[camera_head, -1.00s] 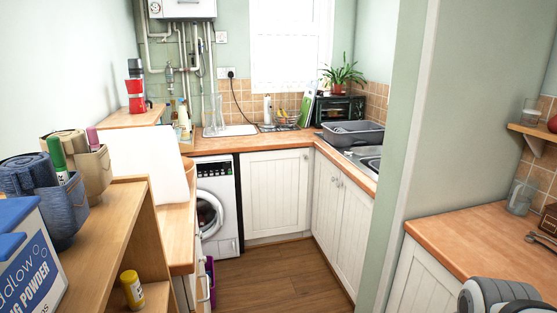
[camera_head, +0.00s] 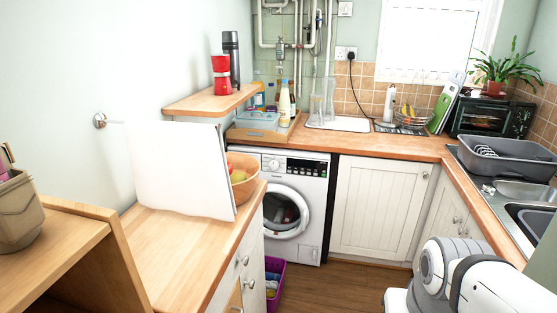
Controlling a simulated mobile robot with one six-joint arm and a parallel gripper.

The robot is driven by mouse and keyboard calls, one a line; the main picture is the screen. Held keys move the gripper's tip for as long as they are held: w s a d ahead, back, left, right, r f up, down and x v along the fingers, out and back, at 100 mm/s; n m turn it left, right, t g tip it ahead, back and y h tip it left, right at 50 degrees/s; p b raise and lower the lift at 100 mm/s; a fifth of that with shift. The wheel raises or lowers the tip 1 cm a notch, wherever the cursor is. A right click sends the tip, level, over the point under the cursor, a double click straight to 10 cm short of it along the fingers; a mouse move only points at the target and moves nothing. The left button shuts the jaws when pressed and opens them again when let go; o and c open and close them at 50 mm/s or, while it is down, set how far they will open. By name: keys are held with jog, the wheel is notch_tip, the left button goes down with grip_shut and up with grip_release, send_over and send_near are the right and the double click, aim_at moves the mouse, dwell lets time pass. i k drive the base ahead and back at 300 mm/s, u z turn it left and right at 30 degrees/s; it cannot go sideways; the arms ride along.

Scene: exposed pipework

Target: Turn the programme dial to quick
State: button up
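The white washing machine (camera_head: 298,205) stands under the back worktop, left of the white cupboard door. Its round door is shut and dark laundry shows behind the glass. A control panel with a dark strip of buttons runs along its top front. The programme dial (camera_head: 274,164) seems to be the small round knob at the left of that panel; its setting is too small to read. My arm (camera_head: 480,280) shows at the lower right, well apart from the machine. My gripper is not in view.
A wooden counter (camera_head: 165,245) with a white board and a fruit bowl (camera_head: 243,178) stands at the left, in front of the machine's left side. Wooden floor (camera_head: 350,285) lies clear before the cupboard.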

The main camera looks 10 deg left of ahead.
aim_at(274, 165)
jog(key=u, duration=0.2)
jog(key=i, duration=0.35)
jog(key=u, duration=0.05)
jog(key=k, duration=0.75)
jog(key=i, duration=1.35)
jog(key=z, duration=0.65)
jog(key=i, duration=0.8)
jog(key=u, duration=0.1)
